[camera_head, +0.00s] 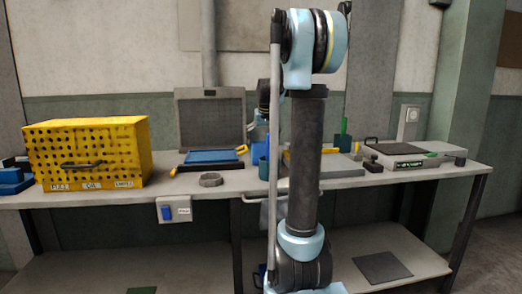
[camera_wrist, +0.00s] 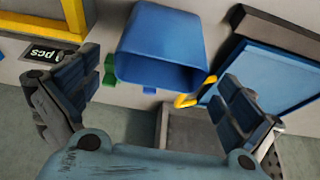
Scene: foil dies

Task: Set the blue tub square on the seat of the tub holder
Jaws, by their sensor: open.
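A blue tub (camera_wrist: 162,34) shows at the top middle of the wrist view, with its rounded rectangular mouth turned toward the camera. My gripper (camera_wrist: 160,82) is open, with one dark pad left of the tub and the other right of it. Bare space shows between the pads and the tub's sides, and I see no contact. In the head view my arm hides the middle of the bench; only a blue patch (camera_head: 259,136) shows beside it, and I cannot tell if this is the tub. I cannot make out the tub holder for certain in either view.
A blue panel with a yellow handle (camera_wrist: 190,101) lies right of the tub. A yellow perforated cabinet (camera_head: 88,152) stands at the bench's left. A grey ring (camera_head: 210,180) lies near the front edge. A scale (camera_head: 408,160) stands at the right.

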